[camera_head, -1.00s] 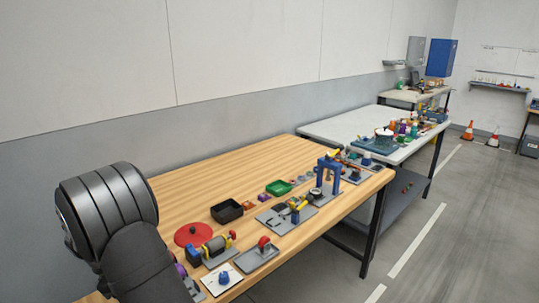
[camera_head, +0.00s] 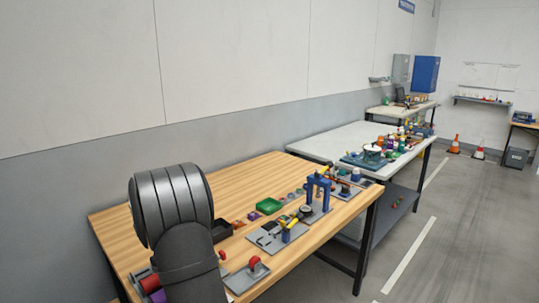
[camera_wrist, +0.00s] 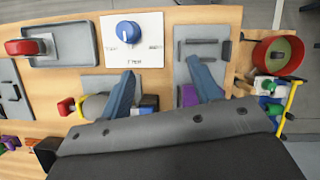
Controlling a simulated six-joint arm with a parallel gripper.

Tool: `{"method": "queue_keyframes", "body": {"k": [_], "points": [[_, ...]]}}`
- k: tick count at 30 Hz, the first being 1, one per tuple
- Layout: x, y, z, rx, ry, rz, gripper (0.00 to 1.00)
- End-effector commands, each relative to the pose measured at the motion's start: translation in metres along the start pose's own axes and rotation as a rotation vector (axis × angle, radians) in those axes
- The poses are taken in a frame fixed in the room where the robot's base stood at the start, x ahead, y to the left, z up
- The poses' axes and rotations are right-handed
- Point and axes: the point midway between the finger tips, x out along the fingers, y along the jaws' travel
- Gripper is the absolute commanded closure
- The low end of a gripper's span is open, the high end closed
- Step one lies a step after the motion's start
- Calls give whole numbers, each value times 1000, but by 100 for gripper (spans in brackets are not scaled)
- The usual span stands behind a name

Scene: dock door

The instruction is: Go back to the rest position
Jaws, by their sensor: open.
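My gripper (camera_wrist: 162,88) shows in the wrist view with its two blue-grey fingers spread apart and nothing between them. It is above the wooden bench (camera_wrist: 200,17), over the lower edge of a white plate with a blue knob (camera_wrist: 127,31) and beside a grey plate with dark bars (camera_wrist: 203,45). I cannot tell the exact height. In the head view my dark arm rises over the near left part of the wooden bench (camera_head: 130,222), and my gripper is hidden there.
A grey tray with a red-handled part (camera_wrist: 25,47) lies at left in the wrist view, a red round part (camera_wrist: 278,52) at right. In the head view a green tray (camera_head: 269,206) and a blue arch-shaped frame (camera_head: 318,190) stand farther along. A white-topped table (camera_head: 345,135) is behind.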

Motion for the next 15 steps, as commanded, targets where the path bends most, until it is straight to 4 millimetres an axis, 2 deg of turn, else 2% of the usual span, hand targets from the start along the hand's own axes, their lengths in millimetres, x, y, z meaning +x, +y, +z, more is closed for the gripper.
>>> {"method": "queue_keyframes", "body": {"k": [1,6,15], "points": [[3,9,5,33,0,-13,43],[10,29,16,114,0,-47,43],[14,41,24,169,1,-70,43]]}}
